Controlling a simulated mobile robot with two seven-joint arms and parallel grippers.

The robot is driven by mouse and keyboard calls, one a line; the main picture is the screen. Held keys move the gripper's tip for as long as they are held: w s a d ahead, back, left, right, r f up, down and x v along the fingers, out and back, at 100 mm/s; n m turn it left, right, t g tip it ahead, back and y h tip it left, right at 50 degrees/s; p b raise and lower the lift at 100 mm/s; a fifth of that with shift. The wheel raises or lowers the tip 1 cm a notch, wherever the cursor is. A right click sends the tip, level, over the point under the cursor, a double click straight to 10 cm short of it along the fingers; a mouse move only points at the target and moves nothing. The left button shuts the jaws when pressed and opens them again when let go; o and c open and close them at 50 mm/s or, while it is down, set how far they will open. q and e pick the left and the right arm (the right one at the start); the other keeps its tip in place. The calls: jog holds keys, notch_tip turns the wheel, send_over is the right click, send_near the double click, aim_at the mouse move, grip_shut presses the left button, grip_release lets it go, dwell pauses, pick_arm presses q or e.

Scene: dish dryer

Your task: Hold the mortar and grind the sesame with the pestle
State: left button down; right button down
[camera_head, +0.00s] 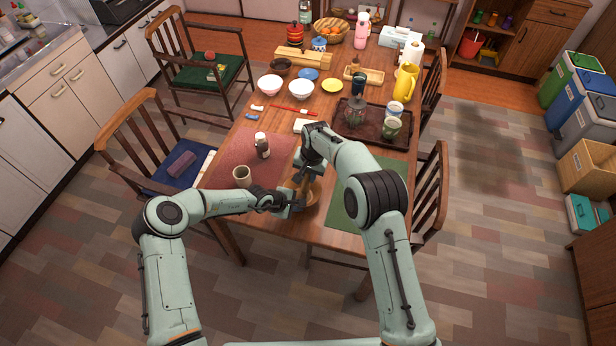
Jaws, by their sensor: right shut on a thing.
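The brown mortar (312,196) is near the front edge of the wooden table, partly hidden by my grippers and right arm. My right gripper (304,182) points down above the mortar and is shut on the wooden pestle (301,188), of which only a small part shows. My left gripper (293,207) is at the mortar's left side; its fingers are too small and covered to tell whether they grip the rim. The sesame inside the mortar cannot be seen.
A beige cup (242,176) and a shaker bottle (262,145) stand on the red placemat (232,155) to the left. A green placemat (343,211) lies to the right. Behind are a dark tray (372,133), bowls and a yellow jug (405,82). Chairs flank the table.

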pick_arm(q)
jog(key=shift+s+d, duration=0.1)
pick_arm(e)
jog(key=shift+r, duration=3.55)
pick_arm(q)
jog(key=c, duration=1.1)
grip_release()
jog(key=v, duration=1.2)
